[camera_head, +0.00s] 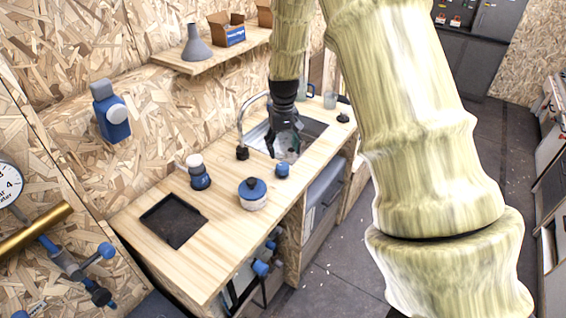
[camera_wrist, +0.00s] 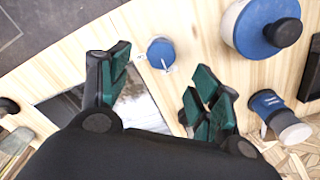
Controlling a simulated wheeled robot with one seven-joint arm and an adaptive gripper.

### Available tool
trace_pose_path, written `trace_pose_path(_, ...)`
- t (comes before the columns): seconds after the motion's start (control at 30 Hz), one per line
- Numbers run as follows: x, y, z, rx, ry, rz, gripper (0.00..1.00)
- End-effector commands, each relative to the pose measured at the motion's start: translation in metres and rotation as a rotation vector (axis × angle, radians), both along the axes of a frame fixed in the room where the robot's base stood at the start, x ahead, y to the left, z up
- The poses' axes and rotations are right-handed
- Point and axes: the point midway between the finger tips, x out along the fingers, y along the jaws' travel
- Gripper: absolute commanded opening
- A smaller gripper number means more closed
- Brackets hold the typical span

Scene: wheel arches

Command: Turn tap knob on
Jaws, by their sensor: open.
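A curved metal tap spout (camera_head: 243,112) rises at the back of the sink (camera_head: 313,130) in the head view. A dark knob (camera_head: 242,153) stands on the counter left of the sink, and another dark knob (camera_head: 343,117) stands to its right. I cannot tell which is the tap knob. My gripper (camera_head: 287,152) points down over the sink's left part, apart from both knobs. In the wrist view its green-padded fingers (camera_wrist: 157,75) are spread and empty, with part of the sink (camera_wrist: 138,104) between them. The left knob is not clearly visible there.
A small blue-topped item (camera_head: 282,170), a blue-lidded pot (camera_head: 253,193) and a blue-and-white bottle (camera_head: 198,172) stand on the wooden counter (camera_head: 222,218). A shelf (camera_head: 222,54) hangs behind.

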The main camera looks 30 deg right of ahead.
Motion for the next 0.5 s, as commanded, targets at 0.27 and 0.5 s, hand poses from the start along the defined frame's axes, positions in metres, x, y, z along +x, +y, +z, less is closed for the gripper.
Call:
trace_pose_path(0.27, -0.001, -0.001, -0.036, 0.000, 0.003, -0.001, 0.63)
trace_pose_path(0.5, -0.002, -0.001, -0.063, 0.001, 0.003, -0.002, 0.63)
